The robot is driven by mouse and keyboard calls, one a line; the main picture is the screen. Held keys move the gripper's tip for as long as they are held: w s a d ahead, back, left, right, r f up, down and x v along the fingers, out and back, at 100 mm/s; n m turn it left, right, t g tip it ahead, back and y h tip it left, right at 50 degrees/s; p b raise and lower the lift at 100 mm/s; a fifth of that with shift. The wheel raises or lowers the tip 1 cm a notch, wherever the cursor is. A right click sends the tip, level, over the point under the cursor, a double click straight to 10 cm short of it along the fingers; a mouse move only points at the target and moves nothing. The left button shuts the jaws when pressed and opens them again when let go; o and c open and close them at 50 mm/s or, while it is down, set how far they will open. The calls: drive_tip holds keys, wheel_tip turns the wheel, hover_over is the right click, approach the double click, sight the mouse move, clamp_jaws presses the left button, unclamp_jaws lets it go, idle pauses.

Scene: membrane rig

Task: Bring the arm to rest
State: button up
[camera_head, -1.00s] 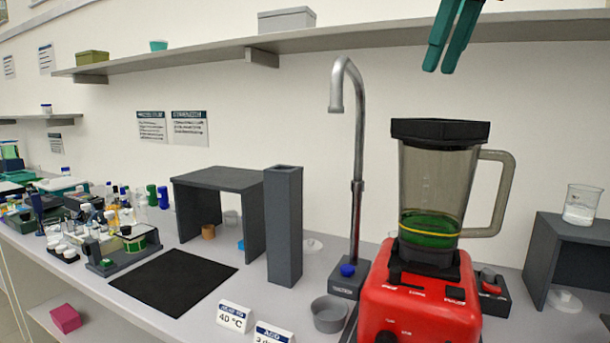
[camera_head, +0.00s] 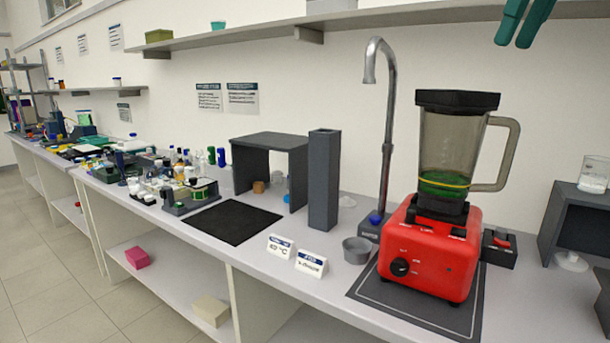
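My gripper (camera_head: 525,22) shows at the top right of the head view, with only its two teal fingers in the frame. The fingers point down, with a narrow gap between them and nothing seen in the gap. They are raised in front of the wall shelf, above and to the right of the blender (camera_head: 450,150). The rest of my arm is out of the frame.
The red blender stands on a dark mat (camera_head: 405,306). A curved metal tap (camera_head: 388,130), a tall grey column (camera_head: 324,180) and a small grey bowl (camera_head: 357,250) stand to its left. A black mat (camera_head: 232,222) lies bare. A beaker (camera_head: 594,173) stands at right.

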drive_tip(key=s+d+f+m+g, duration=0.15)
drive_tip(key=d+f, duration=0.25)
drive_tip(key=f, duration=0.7)
drive_tip(key=d+f+m, duration=0.3)
drive_tip(key=d+f, duration=0.1)
drive_tip(key=f, duration=0.6)
drive_tip(key=s+f+m+g, duration=0.1)
drive_tip(key=s+f, duration=0.5)
drive_tip(key=f, duration=0.4)
drive_tip(key=s+f+m+g, duration=0.1)
drive_tip(key=s+f+m, duration=0.1)
drive_tip(key=s+f, duration=0.5)
drive_tip(key=s+f+m+g+h, duration=0.1)
drive_tip(key=s+f, duration=0.5)
drive_tip(key=f, duration=0.7)
drive_tip(key=shift+s+f+m, duration=0.15)
drive_tip(key=shift+s+m, duration=0.2)
drive_tip(key=shift+w+f, duration=0.2)
drive_tip(key=shift+w, duration=0.45)
